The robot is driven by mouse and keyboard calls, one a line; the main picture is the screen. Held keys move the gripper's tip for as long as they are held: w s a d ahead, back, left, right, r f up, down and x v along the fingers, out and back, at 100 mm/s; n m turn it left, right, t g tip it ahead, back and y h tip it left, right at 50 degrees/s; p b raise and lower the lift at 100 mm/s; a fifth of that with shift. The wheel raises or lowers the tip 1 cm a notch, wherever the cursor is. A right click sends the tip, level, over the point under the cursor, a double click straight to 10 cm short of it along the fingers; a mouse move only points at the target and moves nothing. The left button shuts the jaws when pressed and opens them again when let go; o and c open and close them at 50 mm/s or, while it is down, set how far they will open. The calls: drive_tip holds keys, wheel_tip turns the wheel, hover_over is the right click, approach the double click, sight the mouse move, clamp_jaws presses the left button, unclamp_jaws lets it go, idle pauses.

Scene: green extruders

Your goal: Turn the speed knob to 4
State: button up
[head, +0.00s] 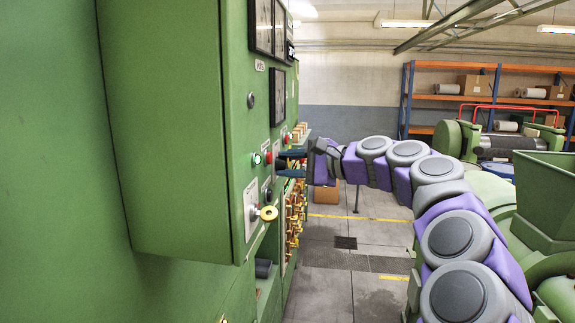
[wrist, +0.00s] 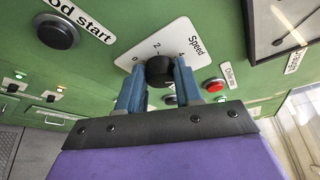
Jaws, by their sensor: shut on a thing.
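The black speed knob (wrist: 160,70) sits on a white plate (wrist: 150,52) marked Speed with 0, 2 and 4, on the green panel. In the wrist view my gripper (wrist: 160,80) has its two blue fingers on either side of the knob, shut on it. The knob's pointer is hard to make out, so I cannot tell its exact setting. In the head view my gripper (head: 292,163) reaches the panel from the right, and its fingers hide the knob there.
A red button (wrist: 213,84) is close beside the right finger. A black button (wrist: 57,31) marked "od start" is at the upper left.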

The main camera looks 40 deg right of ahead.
drive_tip(key=shift+f+m, duration=0.25)
drive_tip(key=shift+m, duration=0.05)
idle(0.4)
drive_tip(key=o, duration=1)
drive_tip(key=shift+d, duration=0.35)
drive_tip(key=shift+o, duration=0.2)
drive_tip(key=b+v, duration=0.1)
drive_tip(key=v, duration=1.6)
drive_tip(key=shift+d+r+b, duration=0.2)
drive_tip(key=shift+d+b, duration=0.15)
drive_tip(key=shift+d, duration=0.05)
drive_tip(key=shift+d, duration=0.1)
